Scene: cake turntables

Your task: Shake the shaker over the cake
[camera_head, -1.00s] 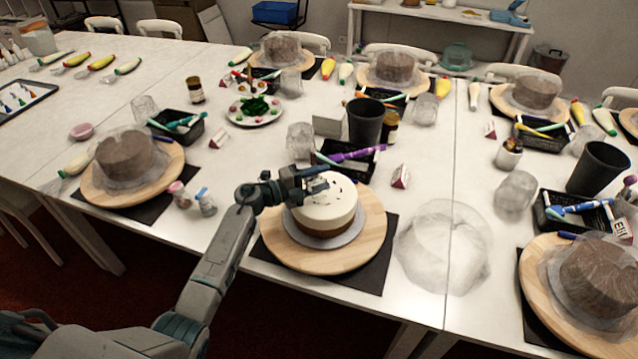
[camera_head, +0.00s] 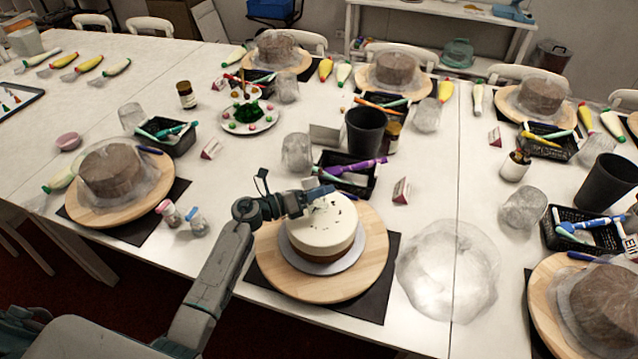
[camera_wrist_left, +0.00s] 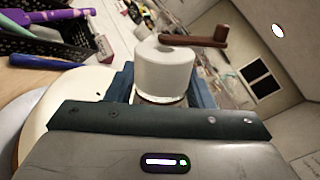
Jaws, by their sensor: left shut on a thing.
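The cake (camera_head: 326,232) has a white top with dark flecks and a brown lower side. It sits on a grey disc on a round wooden turntable (camera_head: 352,277). My left gripper (camera_head: 315,196) is over the cake's back left part. In the left wrist view its blue fingers are shut on the shaker (camera_wrist_left: 165,72), a white cylinder with a brown crank-like handle. The shaker's lower end is hidden behind my gripper, and it is hard to make out in the head view. The cake's pale top (camera_wrist_left: 60,88) shows at left in the wrist view. My right gripper is not in view.
Two small jars (camera_head: 197,222) stand left of the turntable. Behind it are a black tray (camera_head: 352,190) with purple and green tools and a dark cup (camera_head: 365,130). A crumpled clear cover (camera_head: 448,270) lies to the right. Other wrapped cakes stand around the table.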

